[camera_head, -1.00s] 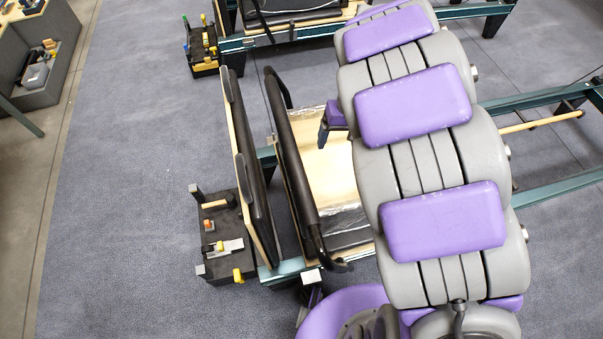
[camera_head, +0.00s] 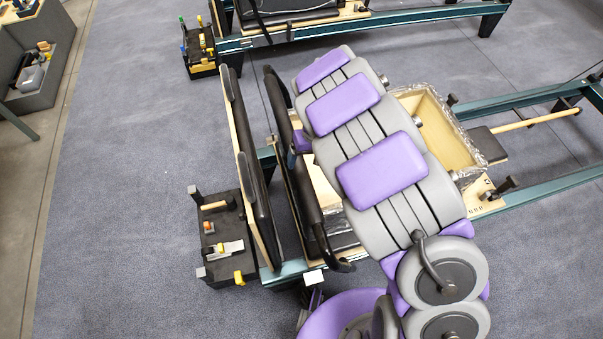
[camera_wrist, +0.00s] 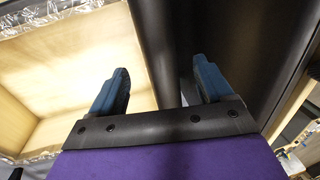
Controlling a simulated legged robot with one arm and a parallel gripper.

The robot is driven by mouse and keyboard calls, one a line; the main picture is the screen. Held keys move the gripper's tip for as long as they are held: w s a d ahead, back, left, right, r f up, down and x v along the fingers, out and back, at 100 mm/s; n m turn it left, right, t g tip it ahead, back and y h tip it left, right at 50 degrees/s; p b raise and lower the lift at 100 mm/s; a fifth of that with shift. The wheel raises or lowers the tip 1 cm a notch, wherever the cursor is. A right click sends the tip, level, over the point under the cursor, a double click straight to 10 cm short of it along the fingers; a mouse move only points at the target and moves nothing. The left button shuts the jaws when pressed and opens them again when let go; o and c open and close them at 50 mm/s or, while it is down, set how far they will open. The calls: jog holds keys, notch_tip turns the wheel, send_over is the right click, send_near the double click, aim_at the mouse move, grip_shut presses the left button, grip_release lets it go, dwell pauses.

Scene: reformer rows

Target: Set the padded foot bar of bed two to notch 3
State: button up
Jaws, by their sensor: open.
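The padded foot bar (camera_head: 309,205) is a thick black tube with bent ends. It runs along the left end of the middle bed, beside an upright black padded board (camera_head: 258,195). My gripper (camera_head: 292,159) is at the upper part of the bar, partly covered by my arm. In the wrist view my gripper (camera_wrist: 160,85) has its two blue fingers spread apart. I cannot tell whether the bar sits fully between the fingers. The notches are not discernible.
An open wooden box (camera_head: 440,130) with a foil-like lining sits to the right in the bed's frame. A black caddy (camera_head: 222,240) of small items stands at the bed's left end. Another bed (camera_head: 350,32) lies at the back.

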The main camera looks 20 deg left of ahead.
aim_at(304, 171)
jog(key=f, duration=0.4)
jog(key=f+b, duration=0.1)
jog(key=f, duration=0.1)
jog(key=shift+s+a, duration=0.3)
jog(key=shift+a, duration=0.1)
jog(key=shift+d+f, duration=0.1)
jog(key=shift+f, duration=0.45)
jog(key=shift+a, duration=0.3)
jog(key=shift+d, duration=0.1)
grip_shut()
jog(key=shift+d, duration=0.1)
